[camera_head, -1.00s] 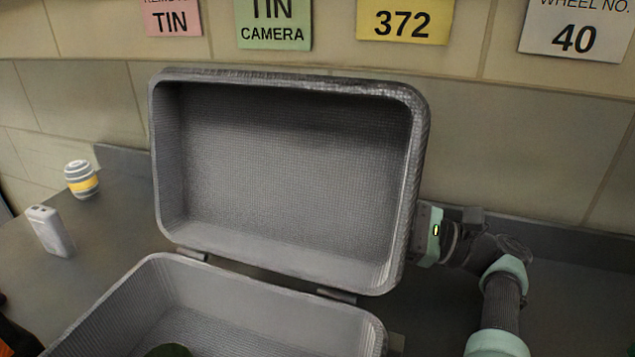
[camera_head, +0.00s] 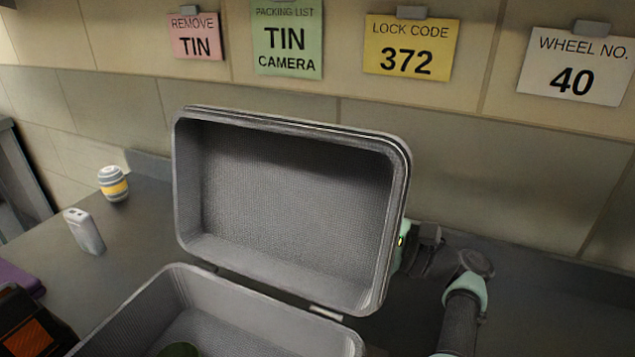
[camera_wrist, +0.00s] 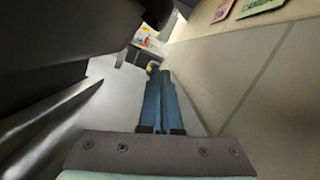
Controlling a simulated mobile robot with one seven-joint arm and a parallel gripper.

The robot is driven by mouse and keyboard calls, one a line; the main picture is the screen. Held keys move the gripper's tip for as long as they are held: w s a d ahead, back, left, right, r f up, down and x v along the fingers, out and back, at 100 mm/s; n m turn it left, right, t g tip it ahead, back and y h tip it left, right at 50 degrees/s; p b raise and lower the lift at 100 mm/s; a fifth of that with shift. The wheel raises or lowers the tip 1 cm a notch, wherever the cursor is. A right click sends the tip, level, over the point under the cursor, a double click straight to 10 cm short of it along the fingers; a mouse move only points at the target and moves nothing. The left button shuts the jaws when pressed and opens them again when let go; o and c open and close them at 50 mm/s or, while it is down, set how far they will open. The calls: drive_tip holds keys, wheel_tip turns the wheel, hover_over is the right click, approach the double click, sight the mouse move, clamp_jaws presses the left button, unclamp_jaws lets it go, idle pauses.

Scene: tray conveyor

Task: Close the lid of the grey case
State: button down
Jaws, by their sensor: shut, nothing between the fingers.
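The grey case stands open on the counter in the head view. Its lid (camera_head: 290,206) is raised on the hinges at the back, with its hollow inside facing me. The case's base (camera_head: 265,312) is in front of it, cut off by the bottom edge, with a dark green round thing (camera_head: 179,349) inside. My arm reaches behind the lid's right side, and the lid hides my fingers there. In the wrist view my gripper (camera_wrist: 158,72) is shut and empty, its blue fingers together, between a dark surface at left and the tiled wall.
A striped cup (camera_head: 113,184) and a white box-like device (camera_head: 84,231) stand on the counter at left. A black and orange thing (camera_head: 38,325) is at lower left. The tiled wall (camera_head: 510,170) with notes is close behind the lid.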

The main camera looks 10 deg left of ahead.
drive_tip(key=shift+s+a+r+p, duration=0.25)
drive_tip(key=shift+r+p, duration=0.15)
drive_tip(key=shift+r, duration=0.25)
drive_tip(key=shift+s+a+r+p, duration=0.15)
drive_tip(key=shift+a+r+p, duration=0.2)
drive_tip(key=shift+r, duration=0.35)
drive_tip(key=shift+s+a+r+p, duration=0.2)
drive_tip(key=shift+r+p, duration=0.2)
drive_tip(key=shift+r, duration=0.25)
drive_tip(key=shift+a, duration=0.1)
